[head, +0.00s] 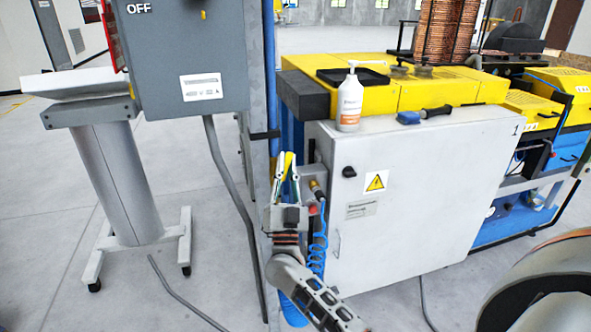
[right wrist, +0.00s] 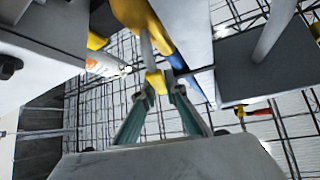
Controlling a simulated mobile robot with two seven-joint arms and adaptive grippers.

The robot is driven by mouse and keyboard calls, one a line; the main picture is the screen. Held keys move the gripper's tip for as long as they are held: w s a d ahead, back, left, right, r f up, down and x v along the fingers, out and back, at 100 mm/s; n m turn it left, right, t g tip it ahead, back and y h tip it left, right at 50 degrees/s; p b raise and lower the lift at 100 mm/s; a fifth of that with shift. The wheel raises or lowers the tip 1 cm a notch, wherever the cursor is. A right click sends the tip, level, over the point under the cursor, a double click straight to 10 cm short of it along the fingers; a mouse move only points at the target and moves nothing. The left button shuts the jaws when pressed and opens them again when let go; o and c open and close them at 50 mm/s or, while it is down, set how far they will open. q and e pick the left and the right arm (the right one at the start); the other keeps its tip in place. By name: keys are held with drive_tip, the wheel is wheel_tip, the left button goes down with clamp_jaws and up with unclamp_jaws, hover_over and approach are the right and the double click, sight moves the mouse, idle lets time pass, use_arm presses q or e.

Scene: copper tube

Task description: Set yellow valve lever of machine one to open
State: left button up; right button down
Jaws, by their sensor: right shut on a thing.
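The yellow valve lever (head: 288,161) shows as a narrow upright yellow piece beside the grey post, at the left side of machine one's white cabinet (head: 410,210). My right gripper (head: 288,176) has its fingers closed around it from below. In the right wrist view, the fingertips of my right gripper (right wrist: 158,94) pinch a yellow tip, the lever (right wrist: 155,80), with a grey rod running up from it. The valve body is largely hidden, so I cannot tell the lever's exact setting. My left gripper is not in view.
A grey OFF box (head: 190,60) and the grey post (head: 258,190) stand close left of my right arm. A blue coiled hose (head: 318,240) hangs close right. A white pump bottle (head: 350,103) and a blue-handled tool (head: 425,114) sit on the cabinet.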

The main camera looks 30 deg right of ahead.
drive_tip(key=shift+w+a+r+n+t+y+p, duration=0.15)
drive_tip(key=shift+a+n+t+y, duration=0.3)
drive_tip(key=shift+n+y, duration=0.8)
drive_tip(key=shift+a+r+n+t+y+p, duration=0.1)
drive_tip(key=shift+a+n+t+y+p, duration=0.1)
drive_tip(key=shift+n+t+y, duration=0.95)
drive_tip(key=shift+w+a+r+n+t+y+p, duration=0.1)
drive_tip(key=shift+a+n+y+p, duration=0.2)
drive_tip(key=shift+n+y, duration=0.95)
drive_tip(key=shift+a+n, duration=0.1)
drive_tip(key=shift+n, duration=0.55)
drive_tip(key=c, duration=2)
unclamp_jaws()
drive_tip(key=shift+f, duration=0.1)
drive_tip(key=shift+c, duration=0.2)
drive_tip(key=v, duration=1.2)
drive_tip(key=shift+f, duration=0.1)
